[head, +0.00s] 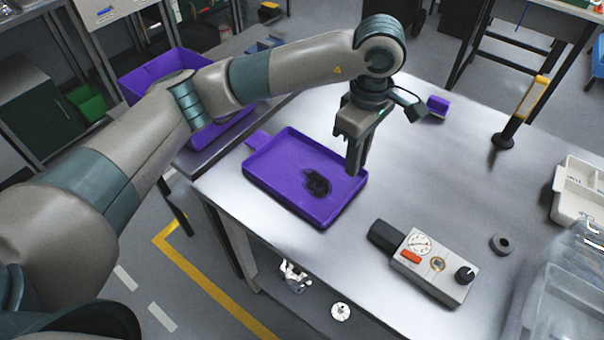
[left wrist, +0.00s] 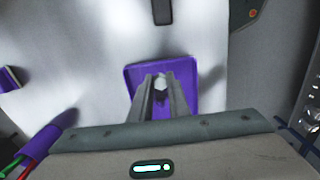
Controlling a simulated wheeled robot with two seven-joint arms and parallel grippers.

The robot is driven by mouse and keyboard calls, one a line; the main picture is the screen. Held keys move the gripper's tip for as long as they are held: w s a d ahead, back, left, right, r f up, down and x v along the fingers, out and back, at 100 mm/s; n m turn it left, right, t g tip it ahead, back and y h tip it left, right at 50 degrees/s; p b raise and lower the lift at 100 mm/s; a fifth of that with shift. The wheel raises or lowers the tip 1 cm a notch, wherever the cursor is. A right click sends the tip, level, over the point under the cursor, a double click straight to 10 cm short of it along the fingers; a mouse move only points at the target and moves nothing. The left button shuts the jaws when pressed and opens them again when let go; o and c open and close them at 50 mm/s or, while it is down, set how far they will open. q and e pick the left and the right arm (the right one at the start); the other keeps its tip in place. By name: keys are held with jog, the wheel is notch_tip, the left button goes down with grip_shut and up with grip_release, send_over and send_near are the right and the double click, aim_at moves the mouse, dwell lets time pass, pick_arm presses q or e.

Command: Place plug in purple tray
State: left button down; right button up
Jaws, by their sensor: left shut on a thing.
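The purple tray (head: 270,160) lies flat on the metal table, with a tab at its far left corner. My left gripper (head: 356,172) points down over the tray's right side. In the left wrist view the fingers (left wrist: 161,88) are shut on a small light grey piece, seemingly the plug (left wrist: 161,82). The purple tray (left wrist: 135,72) shows behind the fingers in that view. The plug is hidden by the fingers in the head view. A dark patch (head: 317,183) shows on the tray floor; I cannot tell whether it is an object or a shadow. My right gripper is not in view.
A gauge box (head: 432,264) with a black knob stands to the right front. A dark ring (head: 501,244) lies beside it. A small purple block (head: 438,106) and a yellow-handled post (head: 520,112) stand farther back. White and clear bins (head: 580,190) line the right edge.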

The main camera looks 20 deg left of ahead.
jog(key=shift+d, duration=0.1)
